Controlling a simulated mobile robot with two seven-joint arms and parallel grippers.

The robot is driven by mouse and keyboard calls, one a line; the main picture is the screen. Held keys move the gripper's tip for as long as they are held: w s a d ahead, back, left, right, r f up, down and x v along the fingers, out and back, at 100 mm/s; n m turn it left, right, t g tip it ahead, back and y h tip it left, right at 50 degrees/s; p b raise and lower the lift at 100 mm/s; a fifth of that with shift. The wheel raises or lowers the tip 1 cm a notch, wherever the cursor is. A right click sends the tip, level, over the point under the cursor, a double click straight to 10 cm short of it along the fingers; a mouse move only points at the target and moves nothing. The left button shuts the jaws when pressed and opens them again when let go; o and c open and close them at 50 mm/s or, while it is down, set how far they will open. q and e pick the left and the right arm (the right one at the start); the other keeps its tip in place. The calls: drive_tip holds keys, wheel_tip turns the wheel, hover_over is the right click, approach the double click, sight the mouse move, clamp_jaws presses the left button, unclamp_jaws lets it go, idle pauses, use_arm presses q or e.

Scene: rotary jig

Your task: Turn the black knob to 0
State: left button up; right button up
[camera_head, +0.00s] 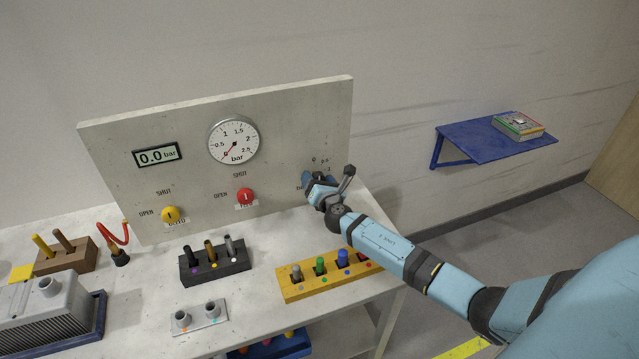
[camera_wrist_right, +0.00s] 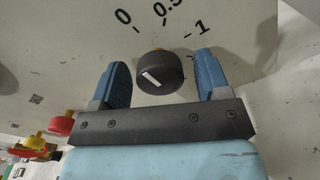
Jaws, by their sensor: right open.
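The black knob (camera_wrist_right: 160,72) sits on the panel and shows in the right wrist view, with a white mark slanting from upper left to lower right on its face. Scale numbers 0, 0.5 and 1 are printed above it. My right gripper (camera_wrist_right: 162,60) is open, with one blue finger on each side of the knob and a visible gap to each. In the head view my right gripper (camera_head: 319,186) is at the panel's lower right and hides the knob. The left gripper is not in view.
The panel (camera_head: 110,165) carries a digital display (camera_head: 157,155) reading 0.0 bar, a dial gauge (camera_head: 234,141) with its needle near 0, a yellow valve knob (camera_head: 170,215) and a red one (camera_head: 245,196). A yellow block (camera_head: 290,292) with several pegs stands below.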

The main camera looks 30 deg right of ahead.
drive_tip(key=v, duration=1.3)
drive_tip(key=shift+s+b, duration=0.4)
drive_tip(key=shift+a, duration=0.1)
